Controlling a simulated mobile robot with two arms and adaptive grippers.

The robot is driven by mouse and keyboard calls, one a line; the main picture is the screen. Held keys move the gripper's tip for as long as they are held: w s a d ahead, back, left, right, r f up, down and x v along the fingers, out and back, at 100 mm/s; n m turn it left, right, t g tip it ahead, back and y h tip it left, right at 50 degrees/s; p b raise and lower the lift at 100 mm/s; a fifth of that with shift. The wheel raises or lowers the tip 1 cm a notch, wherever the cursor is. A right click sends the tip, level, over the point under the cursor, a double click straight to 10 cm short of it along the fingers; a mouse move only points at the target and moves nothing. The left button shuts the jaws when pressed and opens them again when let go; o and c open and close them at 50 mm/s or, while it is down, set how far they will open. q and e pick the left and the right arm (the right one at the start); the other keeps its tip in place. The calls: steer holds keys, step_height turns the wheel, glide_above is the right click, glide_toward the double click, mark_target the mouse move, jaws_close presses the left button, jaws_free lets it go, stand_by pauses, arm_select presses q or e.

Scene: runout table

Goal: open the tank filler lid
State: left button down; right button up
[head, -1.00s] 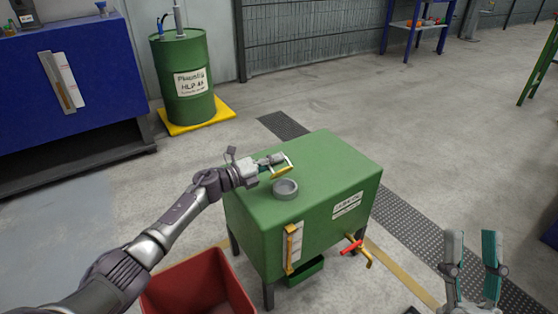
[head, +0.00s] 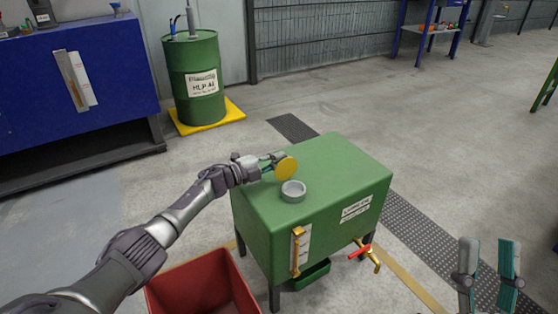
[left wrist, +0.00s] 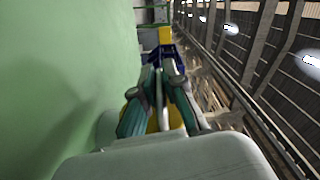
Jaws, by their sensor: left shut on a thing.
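The green tank (head: 340,172) stands in the middle of the head view. Its grey filler neck (head: 293,191) rises from the top with its round mouth uncovered. The yellow filler lid (head: 286,169) stands steeply tilted behind the neck, its round face towards the head camera. My left gripper (head: 275,158) is shut at the lid's far side, which partly hides the fingers. In the left wrist view the teal fingers (left wrist: 158,78) are close together, with yellow showing low between them. My right gripper (head: 490,245) is open and empty at the lower right, away from the tank.
A red bin (head: 203,285) stands on the floor at the tank's front left. The tank's front has a level gauge (head: 301,250) and a red-handled tap (head: 366,252). A green drum (head: 193,75) and a blue cabinet (head: 75,85) stand behind.

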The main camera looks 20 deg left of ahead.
stand_by(0.4)
arm_select(q)
steer(key=c, duration=1.2)
jaws_free()
steer(key=shift+c, duration=0.2)
steer(key=v, duration=1.2)
